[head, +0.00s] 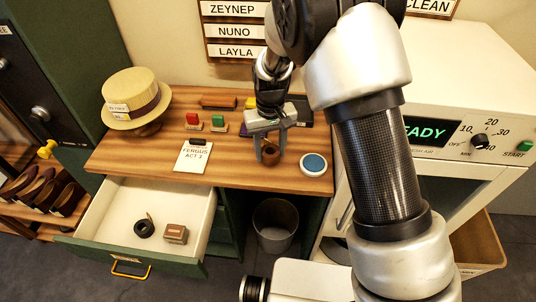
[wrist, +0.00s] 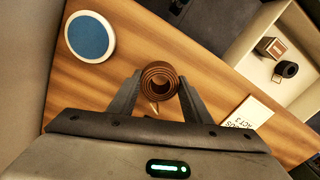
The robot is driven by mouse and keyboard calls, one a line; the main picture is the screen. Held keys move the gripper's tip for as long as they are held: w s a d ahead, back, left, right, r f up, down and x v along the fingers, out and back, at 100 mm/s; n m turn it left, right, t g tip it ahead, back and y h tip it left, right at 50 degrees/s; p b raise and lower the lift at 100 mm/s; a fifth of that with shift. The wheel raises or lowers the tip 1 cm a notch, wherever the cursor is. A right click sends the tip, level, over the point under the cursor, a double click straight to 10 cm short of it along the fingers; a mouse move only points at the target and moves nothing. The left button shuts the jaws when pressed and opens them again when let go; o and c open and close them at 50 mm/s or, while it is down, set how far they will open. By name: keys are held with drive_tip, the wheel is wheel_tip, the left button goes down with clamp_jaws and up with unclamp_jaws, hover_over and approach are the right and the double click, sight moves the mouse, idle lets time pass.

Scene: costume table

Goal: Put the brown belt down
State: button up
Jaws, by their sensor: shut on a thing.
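The brown belt (wrist: 158,80) is rolled into a coil and sits between the two fingertips of my gripper (wrist: 157,92) in the wrist view. In the head view my gripper (head: 268,148) is over the front part of the wooden table (head: 225,160), shut on the belt (head: 270,154). The coil is over the tabletop near the front edge. I cannot tell whether it touches the wood.
A round blue-topped tin (head: 314,164) is right of the belt. A card (head: 194,157) lies to the left. The drawer (head: 110,225) is open, holding a dark coil (head: 144,228) and a small box (head: 175,234). A straw hat (head: 135,97) stands at the left.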

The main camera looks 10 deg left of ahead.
sight(270, 156)
drive_tip(key=shift+f, duration=1.5)
drive_tip(key=shift+f, duration=0.15)
drive_tip(key=o, duration=1.2)
drive_tip(key=shift+c, duration=0.2)
wheel_tip(270, 156, up, 12)
drive_tip(key=shift+w+r, duration=0.1)
drive_tip(key=shift+r, duration=0.15)
